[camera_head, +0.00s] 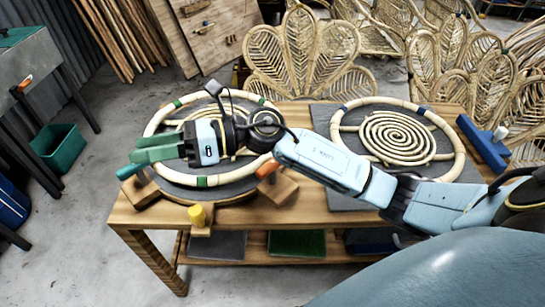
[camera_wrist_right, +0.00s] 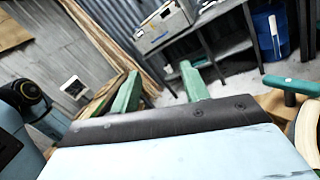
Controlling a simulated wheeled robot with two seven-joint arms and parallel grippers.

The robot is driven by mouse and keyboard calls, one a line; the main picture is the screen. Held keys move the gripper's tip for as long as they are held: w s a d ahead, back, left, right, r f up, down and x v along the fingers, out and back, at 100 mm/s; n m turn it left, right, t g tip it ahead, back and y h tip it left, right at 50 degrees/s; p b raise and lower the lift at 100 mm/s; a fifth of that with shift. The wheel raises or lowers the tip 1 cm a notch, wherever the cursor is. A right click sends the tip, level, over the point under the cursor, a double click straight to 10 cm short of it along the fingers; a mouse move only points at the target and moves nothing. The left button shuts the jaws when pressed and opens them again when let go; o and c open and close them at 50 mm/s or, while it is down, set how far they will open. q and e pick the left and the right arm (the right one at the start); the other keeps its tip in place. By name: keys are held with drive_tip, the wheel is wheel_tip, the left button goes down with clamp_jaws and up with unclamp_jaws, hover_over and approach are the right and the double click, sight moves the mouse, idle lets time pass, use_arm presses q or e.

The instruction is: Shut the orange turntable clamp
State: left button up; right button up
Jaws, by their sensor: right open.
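The orange turntable clamp (camera_head: 268,168) is a short orange handle by a wooden block (camera_head: 278,188) at the right front edge of the left turntable. My right forearm passes close above it in the head view, and I cannot tell whether the clamp is open or shut. My right gripper (camera_head: 150,155) reaches left over the turntable's left side, well away from the orange clamp. Its green fingers also show apart and empty in the right wrist view (camera_wrist_right: 160,90). The orange clamp is not seen in the wrist view. My left gripper is not in view.
A teal-handled clamp (camera_head: 131,172) is close below my right fingers, and shows in the wrist view (camera_wrist_right: 290,87). A rattan ring (camera_head: 160,124) lies on the left turntable; a spiral (camera_head: 398,137) lies on the right panel.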

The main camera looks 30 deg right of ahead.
drive_tip(key=d+f+n+g+h, duration=0.3)
drive_tip(key=f+n+g+h, duration=0.15)
drive_tip(key=n, duration=0.25)
drive_tip(key=n+h, duration=0.3)
drive_tip(key=h, duration=1.1)
approach(273, 161)
drive_tip(key=shift+g, duration=0.25)
drive_tip(key=f, duration=0.4)
drive_tip(key=f+b, duration=0.1)
drive_tip(key=f, duration=0.3)
drive_tip(key=shift+w+f, duration=0.2)
drive_tip(key=shift+f, duration=0.05)
drive_tip(key=shift+c, duration=0.2)
drive_tip(key=c, duration=0.9)
